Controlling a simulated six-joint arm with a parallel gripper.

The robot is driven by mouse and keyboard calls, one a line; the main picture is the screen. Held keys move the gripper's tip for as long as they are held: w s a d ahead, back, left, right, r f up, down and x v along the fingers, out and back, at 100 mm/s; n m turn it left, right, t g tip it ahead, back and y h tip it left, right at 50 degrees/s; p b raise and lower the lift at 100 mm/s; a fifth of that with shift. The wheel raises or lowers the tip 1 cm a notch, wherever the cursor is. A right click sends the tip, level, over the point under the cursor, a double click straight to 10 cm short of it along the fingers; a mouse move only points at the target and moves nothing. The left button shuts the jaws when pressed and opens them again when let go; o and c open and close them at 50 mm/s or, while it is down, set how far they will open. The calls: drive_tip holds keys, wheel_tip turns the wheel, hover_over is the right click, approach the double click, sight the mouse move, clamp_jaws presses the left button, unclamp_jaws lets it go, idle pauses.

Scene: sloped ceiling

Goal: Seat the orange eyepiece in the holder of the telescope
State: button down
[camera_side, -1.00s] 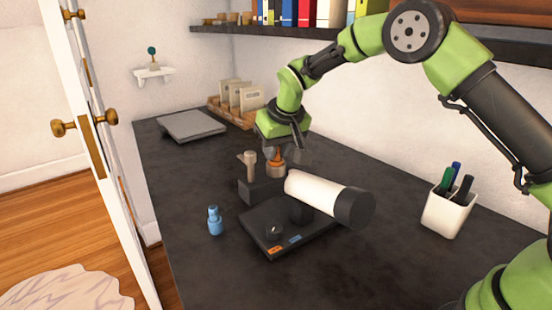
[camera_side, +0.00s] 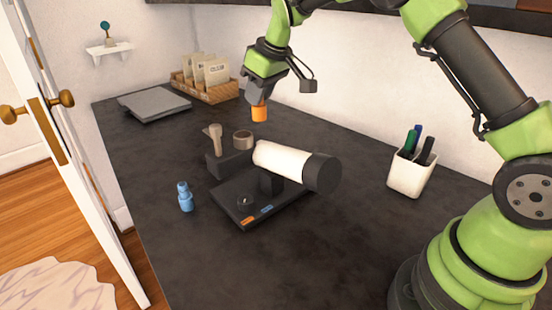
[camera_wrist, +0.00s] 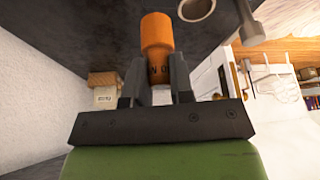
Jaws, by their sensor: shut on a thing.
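The orange eyepiece (camera_side: 259,114) is held upright above the table in my gripper (camera_side: 259,103), clear of everything below. In the wrist view the eyepiece (camera_wrist: 156,34) sits between the two dark fingers of my gripper (camera_wrist: 157,78), with dark lettering on its lower band. The telescope (camera_side: 281,160) is a white tube with a black end on a dark base (camera_side: 240,214). A hollow tan-grey ring (camera_side: 243,138) stands empty by the tube's left end, below the gripper; I cannot tell whether it joins the telescope. It also shows in the wrist view (camera_wrist: 196,9).
A dark block (camera_side: 228,164) with a beige peg (camera_side: 215,138) and a blue piece (camera_side: 185,198) are left of the telescope. A white pen cup (camera_side: 411,174) stands right. A grey slab (camera_side: 154,105) and wooden box (camera_side: 205,89) are behind. The front table is clear.

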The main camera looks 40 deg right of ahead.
drive_tip(key=d+f+n, duration=0.1)
drive_tip(key=d+f, duration=0.1)
drive_tip(key=f, duration=0.3)
drive_tip(key=d+f+n+y, duration=0.1)
drive_tip(key=d+f, duration=0.1)
drive_tip(key=f, duration=0.3)
drive_tip(key=s+d+f+n, duration=0.1)
drive_tip(key=f+n, duration=0.1)
drive_tip(key=f, duration=0.3)
drive_tip(key=shift+d+f, duration=0.15)
drive_tip(key=shift+d, duration=0.25)
drive_tip(key=shift+f, duration=0.15)
drive_tip(key=c, duration=1)
unclamp_jaws()
